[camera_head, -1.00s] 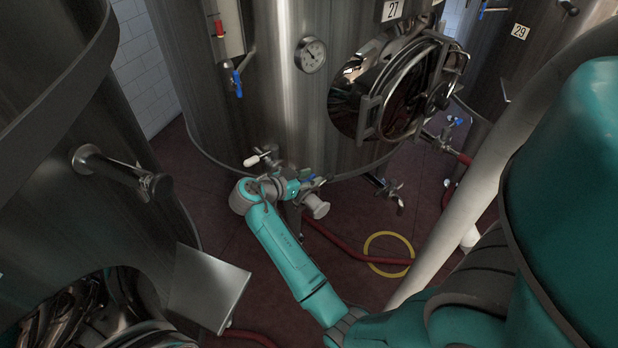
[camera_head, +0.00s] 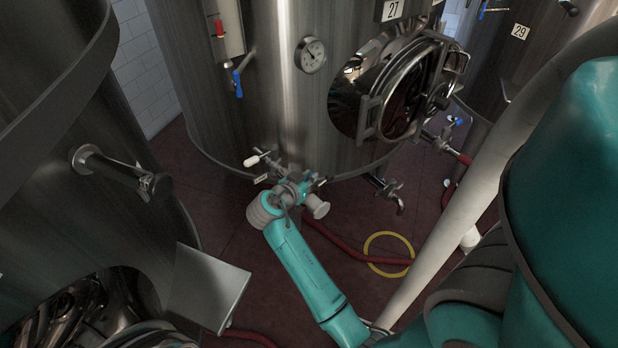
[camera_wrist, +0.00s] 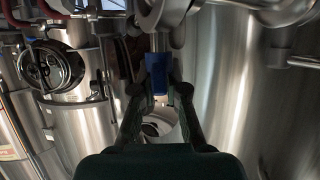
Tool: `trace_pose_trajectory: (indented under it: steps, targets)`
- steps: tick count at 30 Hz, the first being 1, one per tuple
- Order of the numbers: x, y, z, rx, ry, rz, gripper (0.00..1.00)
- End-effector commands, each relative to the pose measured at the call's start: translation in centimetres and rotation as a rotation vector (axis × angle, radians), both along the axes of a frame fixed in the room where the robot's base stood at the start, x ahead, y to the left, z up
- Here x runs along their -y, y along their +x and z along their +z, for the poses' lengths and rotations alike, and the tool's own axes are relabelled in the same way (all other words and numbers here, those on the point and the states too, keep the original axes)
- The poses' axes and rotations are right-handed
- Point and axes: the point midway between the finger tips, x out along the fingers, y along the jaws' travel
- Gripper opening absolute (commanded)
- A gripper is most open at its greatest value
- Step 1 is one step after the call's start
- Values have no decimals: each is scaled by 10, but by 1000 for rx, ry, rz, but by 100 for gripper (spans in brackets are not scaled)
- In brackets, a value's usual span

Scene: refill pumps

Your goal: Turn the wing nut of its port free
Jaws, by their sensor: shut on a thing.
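My gripper (camera_wrist: 157,72) is at the low fittings of tank 27 (camera_head: 270,110). In the wrist view its fingers are closed in around a small part in front of a steel stem. The wing nut is not clearly seen there; the fingertips and shadow cover it. A blue sleeve (camera_wrist: 157,90) shows between the fingers. In the head view my wrist hides the fingertips and most of the port. A short steel pipe end (camera_head: 317,207) sticks out just right of my wrist. A white-tipped handle (camera_head: 251,160) is just left of it.
A round manway door (camera_head: 405,90) and a tap (camera_head: 392,192) are on the tank to the right. A red hose (camera_head: 340,247) and a yellow ring (camera_head: 388,236) lie on the floor. A metal plate (camera_head: 208,290) juts from the near left tank (camera_head: 60,130).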

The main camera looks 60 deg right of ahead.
Motion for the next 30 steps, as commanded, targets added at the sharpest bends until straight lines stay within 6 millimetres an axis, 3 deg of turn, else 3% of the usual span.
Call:
trace_pose_trajectory:
  steps: [12,30]
  targets:
    - [0,-1,0,0,1,387,0]
    - [1,1,1,0,1,811,0]
